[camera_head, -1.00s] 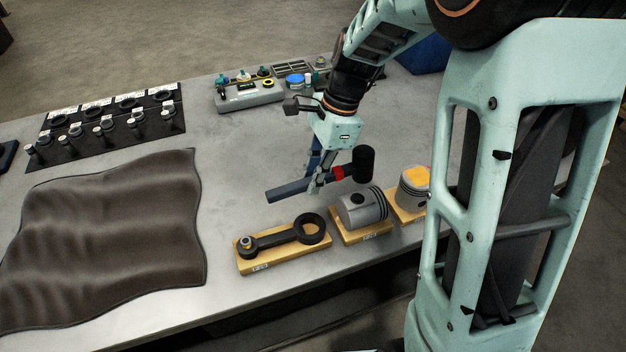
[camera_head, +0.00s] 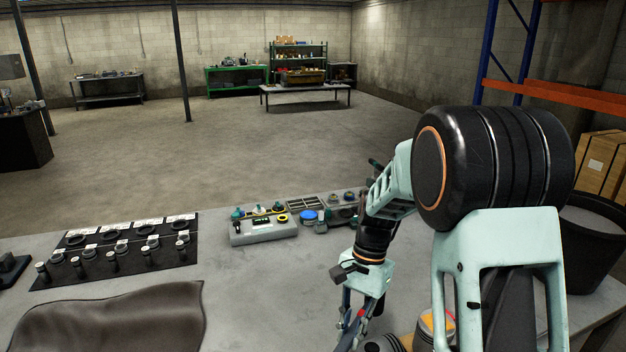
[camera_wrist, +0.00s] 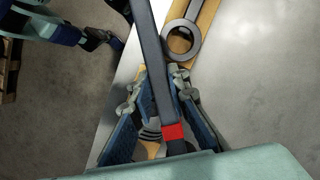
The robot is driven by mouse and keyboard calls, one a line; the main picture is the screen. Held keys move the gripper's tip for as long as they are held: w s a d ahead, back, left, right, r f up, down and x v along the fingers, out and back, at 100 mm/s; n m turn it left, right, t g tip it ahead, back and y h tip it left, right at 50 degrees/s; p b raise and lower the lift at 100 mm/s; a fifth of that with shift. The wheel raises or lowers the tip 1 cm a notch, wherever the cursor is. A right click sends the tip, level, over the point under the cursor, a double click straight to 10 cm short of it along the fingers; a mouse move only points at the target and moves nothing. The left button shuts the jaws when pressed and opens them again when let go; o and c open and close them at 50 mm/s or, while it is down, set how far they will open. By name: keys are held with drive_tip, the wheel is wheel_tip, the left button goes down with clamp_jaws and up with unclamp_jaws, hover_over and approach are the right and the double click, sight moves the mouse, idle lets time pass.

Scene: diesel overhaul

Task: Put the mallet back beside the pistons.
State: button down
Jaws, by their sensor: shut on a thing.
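My gripper (camera_wrist: 160,92) is shut on the mallet's dark handle (camera_wrist: 150,60), which runs between the blue finger pads in the wrist view. The mallet's red band (camera_wrist: 173,132) is close to the palm. In the head view my gripper (camera_head: 353,322) is low in the picture, and most of the mallet is hidden or cut off. One piston (camera_head: 382,343) shows only its top edge at the bottom, beside the gripper.
A connecting rod (camera_wrist: 182,40) lies on a wooden board in the wrist view. On the workbench (camera_head: 265,275) are a brown cloth (camera_head: 110,320), a black mat with small parts (camera_head: 105,265) and a grey instrument box (camera_head: 264,230). The bench middle is clear. A black bin (camera_head: 590,245) stands right.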

drive_tip(key=d+f+n, duration=0.1)
drive_tip(key=n, duration=0.1)
drive_tip(key=d+f+n+h, duration=0.1)
drive_tip(key=d+n, duration=0.1)
drive_tip(key=w+d+f+n, duration=0.1)
drive_tip(key=d+n, duration=0.1)
drive_tip(key=shift+d+n+g+h, duration=0.25)
drive_tip(key=shift+n+g+h, duration=0.05)
drive_tip(key=shift+n+h, duration=0.1)
